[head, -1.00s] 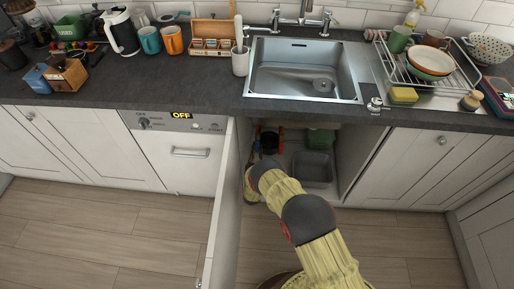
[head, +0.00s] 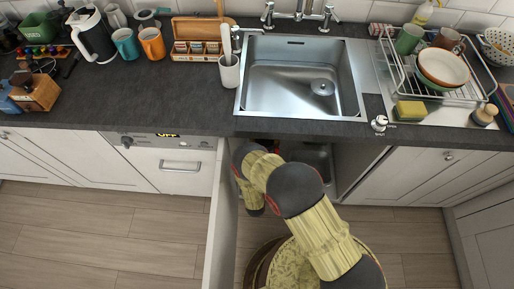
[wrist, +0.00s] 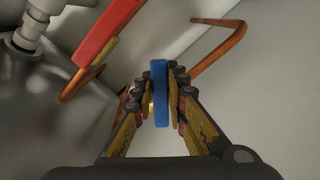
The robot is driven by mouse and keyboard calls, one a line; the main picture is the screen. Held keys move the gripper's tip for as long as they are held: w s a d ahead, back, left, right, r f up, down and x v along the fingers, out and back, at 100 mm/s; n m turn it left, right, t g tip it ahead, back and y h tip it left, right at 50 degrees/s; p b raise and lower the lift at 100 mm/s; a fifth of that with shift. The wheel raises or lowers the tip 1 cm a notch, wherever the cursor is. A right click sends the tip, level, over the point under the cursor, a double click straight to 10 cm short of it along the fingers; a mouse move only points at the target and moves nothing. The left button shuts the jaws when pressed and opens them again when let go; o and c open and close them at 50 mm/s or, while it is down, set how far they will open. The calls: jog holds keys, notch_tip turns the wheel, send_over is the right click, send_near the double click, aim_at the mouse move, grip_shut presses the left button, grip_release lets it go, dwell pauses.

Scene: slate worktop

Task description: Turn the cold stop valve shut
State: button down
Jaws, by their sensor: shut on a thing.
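The blue handle (wrist: 159,92) of the cold stop valve is in the middle of the wrist view, seen nearly edge-on as an upright blue bar. A little brass shows beside it. My gripper (wrist: 160,80) is shut on it, with one finger on each side. The valve body behind the handle is mostly hidden by the fingers. In the head view my arm reaches into the open cupboard under the sink, and the gripper and valve are hidden there.
A white fitting (wrist: 30,32) is at upper left. The open cupboard door (head: 222,215) stands left of my arm. The sink (head: 300,85) is above.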

jog(key=n, duration=0.1)
jog(key=r+n, duration=0.1)
jog(key=n, duration=0.1)
jog(key=d+n, duration=0.1)
jog(key=shift+r+n, duration=0.3)
jog(key=shift+d+r+n, duration=0.1)
jog(key=shift+r+n, duration=0.3)
jog(key=shift+n, duration=0.55)
jog(key=shift+r+n, duration=0.35)
jog(key=shift+n, duration=0.6)
jog(key=c, duration=1.8)
grip_release()
jog(key=shift+o, duration=0.2)
jog(key=s, duration=0.7)
jog(key=shift+s, duration=0.3)
